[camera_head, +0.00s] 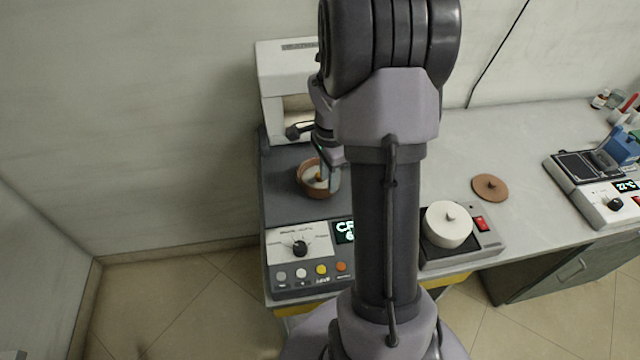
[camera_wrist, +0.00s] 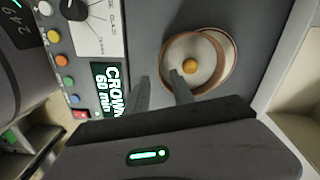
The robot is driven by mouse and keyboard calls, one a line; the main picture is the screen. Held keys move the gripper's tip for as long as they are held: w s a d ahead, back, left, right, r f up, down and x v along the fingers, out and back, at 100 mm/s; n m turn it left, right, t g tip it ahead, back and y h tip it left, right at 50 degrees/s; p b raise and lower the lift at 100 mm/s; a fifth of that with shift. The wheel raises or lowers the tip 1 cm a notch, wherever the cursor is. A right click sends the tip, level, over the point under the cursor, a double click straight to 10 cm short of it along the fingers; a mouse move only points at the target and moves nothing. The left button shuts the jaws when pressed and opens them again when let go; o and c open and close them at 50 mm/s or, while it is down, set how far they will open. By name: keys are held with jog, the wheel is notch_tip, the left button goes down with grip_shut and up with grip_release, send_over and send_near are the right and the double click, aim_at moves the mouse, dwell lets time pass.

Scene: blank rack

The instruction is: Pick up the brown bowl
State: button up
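The brown bowl (camera_head: 305,188) stands on the dark grey top of the panelled device, left of my arm in the head view. Its inside looks pale, with a small orange round thing in the middle. The bowl (camera_wrist: 233,62) also shows in the wrist view, right of centre. My gripper (camera_wrist: 158,76) is open and empty there. Its two fingers are apart, one reaching over the bowl's near side and the other outside the rim. In the head view my gripper (camera_head: 330,176) is at the bowl's right side, partly hidden by my arm. Contact cannot be told.
The device's control panel (camera_head: 288,268) has a dial, coloured buttons and a lit display. Its white upright housing (camera_head: 284,62) rises behind the bowl. Right of my arm are a white round lidded thing (camera_head: 448,236) on a small device and a brown lid (camera_head: 490,188). The bench (camera_head: 520,140) between is fairly clear.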

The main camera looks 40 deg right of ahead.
notch_tip(320, 180, down, 3)
jog(key=shift+f+b, duration=0.15)
jog(key=shift+b, duration=0.3)
jog(key=shift+r, duration=0.2)
jog(key=shift+c, duration=0.2)
grip_shut()
dwell(0.6)
